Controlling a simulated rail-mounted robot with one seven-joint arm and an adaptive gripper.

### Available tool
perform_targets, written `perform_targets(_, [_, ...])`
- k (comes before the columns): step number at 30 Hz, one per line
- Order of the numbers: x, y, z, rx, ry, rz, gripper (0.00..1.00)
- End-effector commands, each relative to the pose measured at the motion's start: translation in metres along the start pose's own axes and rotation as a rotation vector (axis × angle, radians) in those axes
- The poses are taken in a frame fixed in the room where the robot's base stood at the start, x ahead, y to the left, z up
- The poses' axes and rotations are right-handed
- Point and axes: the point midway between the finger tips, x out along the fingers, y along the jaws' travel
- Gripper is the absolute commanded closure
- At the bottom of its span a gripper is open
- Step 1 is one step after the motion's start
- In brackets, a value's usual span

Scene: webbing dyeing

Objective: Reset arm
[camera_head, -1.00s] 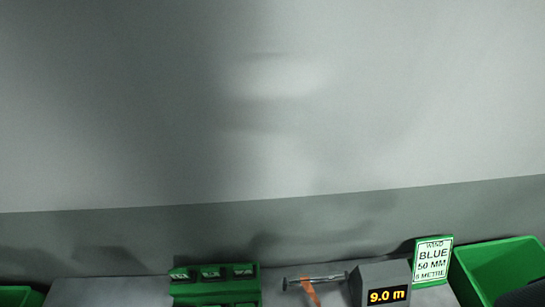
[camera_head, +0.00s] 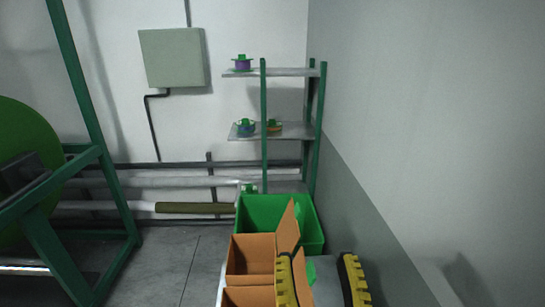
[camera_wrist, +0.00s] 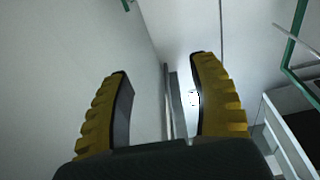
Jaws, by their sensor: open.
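My gripper (camera_head: 318,280) shows at the bottom of the head view, with two yellow ridged fingers spread wide apart. In the wrist view my gripper (camera_wrist: 160,95) is open, and nothing is between its fingers. In the head view its left finger overlaps the right side of an open cardboard box; I cannot tell whether they touch. The rest of my arm is out of the head view.
The cardboard box (camera_head: 250,254) stands in front of a green bin (camera_head: 318,233). A shelf rack (camera_head: 264,105) with several spools stands in the corner. A grey wall (camera_head: 430,130) fills the right. A green frame (camera_head: 92,152) stands left, with clear floor (camera_head: 180,255) between.

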Motion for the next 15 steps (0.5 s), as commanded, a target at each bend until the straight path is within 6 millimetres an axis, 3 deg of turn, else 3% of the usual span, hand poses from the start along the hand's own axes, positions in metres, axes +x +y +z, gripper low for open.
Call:
perform_targets(1, [-0.008, 0.000, -0.030, -0.012, 0.105, 0.000, 0.39])
perform_targets(3, [-0.021, -0.001, -0.065, -0.044, 0.251, 0.002, 0.39])
perform_targets(4, [-0.016, -0.002, -0.089, -0.040, 0.236, 0.002, 0.39])
perform_targets(12, [-0.001, -0.004, -0.183, -0.026, 0.225, 0.001, 0.39])
perform_targets(15, [0.003, -0.005, -0.206, -0.023, 0.223, 0.000, 0.39])
